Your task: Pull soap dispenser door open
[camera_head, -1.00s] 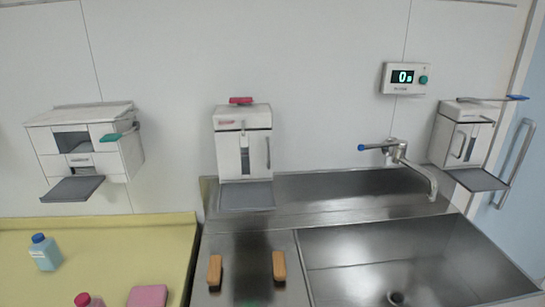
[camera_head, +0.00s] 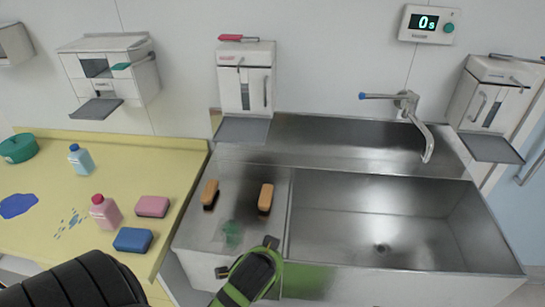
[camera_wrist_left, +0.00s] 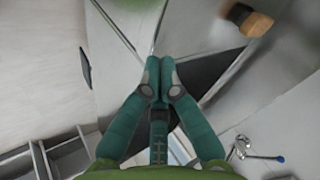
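A white dispenser (camera_head: 245,82) with a red lever on top hangs on the wall at the left end of the sink unit. Its front has a dark slit window and an upright handle (camera_head: 265,91); its door looks closed. I cannot tell which one the task means. My left gripper (camera_wrist_left: 160,68) is shut with its green fingertips together and nothing between them. The green end of my left arm (camera_head: 248,277) shows low in the head view, well below the dispensers. My right gripper is out of view.
The sink basin (camera_head: 385,190), tap (camera_head: 405,110) and two wooden brushes (camera_head: 210,193) lie below the dispensers. A yellow counter (camera_head: 35,235) at left holds bottles and sponges. A timer (camera_head: 427,25) is on the wall.

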